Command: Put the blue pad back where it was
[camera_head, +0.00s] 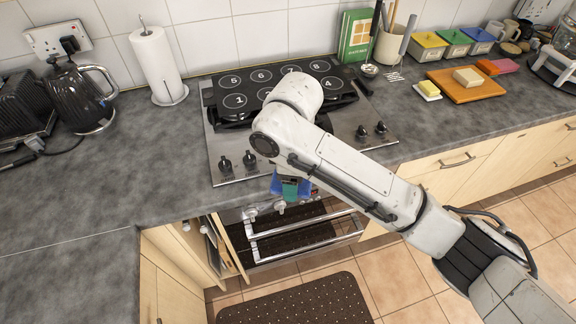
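Small blue (276,184) and green (290,191) pieces, with more blue at their right, show just below the bend of my arm, at the front edge of the hob. They look like pads side by side, partly covered by my arm. I cannot tell whether they hang there or are held, or which is the blue pad. My gripper is not clearly visible; my arm hides that area. A box with a blue lid (478,34) stands at the back right, beside boxes with green and yellow lids.
The hob (227,170) carries a dark numbered plate (237,101). A kettle (80,103) and paper roll (158,62) stand left. An orange board (485,92) with blocks lies right. Below, the oven (300,240) and an open cupboard door (232,250) show.

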